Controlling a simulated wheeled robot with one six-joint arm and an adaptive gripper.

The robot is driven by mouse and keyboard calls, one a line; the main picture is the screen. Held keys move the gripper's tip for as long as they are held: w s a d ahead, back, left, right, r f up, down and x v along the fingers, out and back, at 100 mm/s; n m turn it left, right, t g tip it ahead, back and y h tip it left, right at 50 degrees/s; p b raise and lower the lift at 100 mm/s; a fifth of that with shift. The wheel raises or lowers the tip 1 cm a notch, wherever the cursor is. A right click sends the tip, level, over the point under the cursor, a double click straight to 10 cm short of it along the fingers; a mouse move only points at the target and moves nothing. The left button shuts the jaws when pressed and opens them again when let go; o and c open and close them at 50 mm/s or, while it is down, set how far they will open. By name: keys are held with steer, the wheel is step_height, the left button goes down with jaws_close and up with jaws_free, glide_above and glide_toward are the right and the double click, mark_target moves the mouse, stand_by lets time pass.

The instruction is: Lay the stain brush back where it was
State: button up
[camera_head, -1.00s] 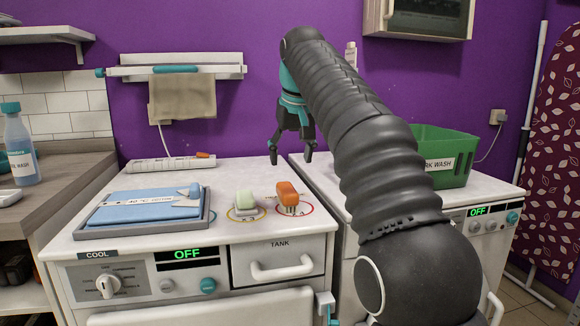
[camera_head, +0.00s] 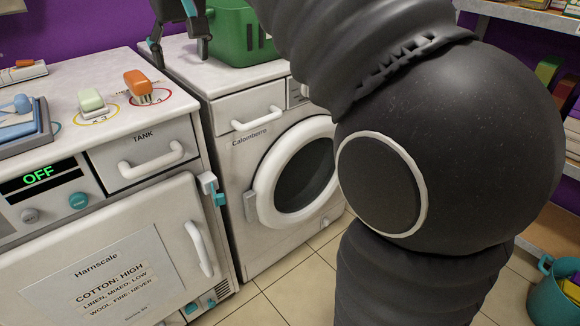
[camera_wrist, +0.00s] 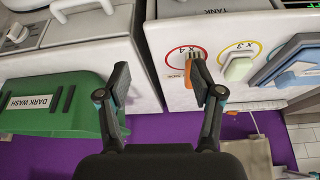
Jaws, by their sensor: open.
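An orange-handled brush (camera_head: 137,84) with pale bristles stands on the red-ringed spot of the left machine's white top. It also shows in the wrist view (camera_wrist: 188,72), partly hidden by a finger. I take it for the stain brush. A pale green block (camera_head: 91,101) sits on the yellow-ringed spot beside it, also in the wrist view (camera_wrist: 238,66). My gripper (camera_head: 180,42) is open and empty at the upper edge of the head view, behind and right of the brush. In the wrist view its fingers (camera_wrist: 160,80) are wide apart with nothing between.
A green bin (camera_head: 236,38) stands on the right machine (camera_head: 222,88), close to my gripper. A blue-grey tray (camera_head: 42,135) is left of the block. A narrow gap separates the machines. A teal bucket (camera_head: 552,298) is on the floor at right.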

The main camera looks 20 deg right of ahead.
steer(key=s+d+f+m, duration=0.1)
steer(key=s+d+f, duration=0.4)
steer(key=s+f, duration=0.7)
steer(key=s+d+f+m, duration=0.1)
steer(key=s+d+f, duration=0.3)
steer(key=s+f, duration=0.8)
steer(key=shift+d+f+t+h, duration=0.3)
steer(key=shift+d+f+h, duration=0.1)
steer(key=shift+f, duration=0.1)
steer(key=shift+s+a, duration=0.1)
steer(key=shift+a, duration=0.05)
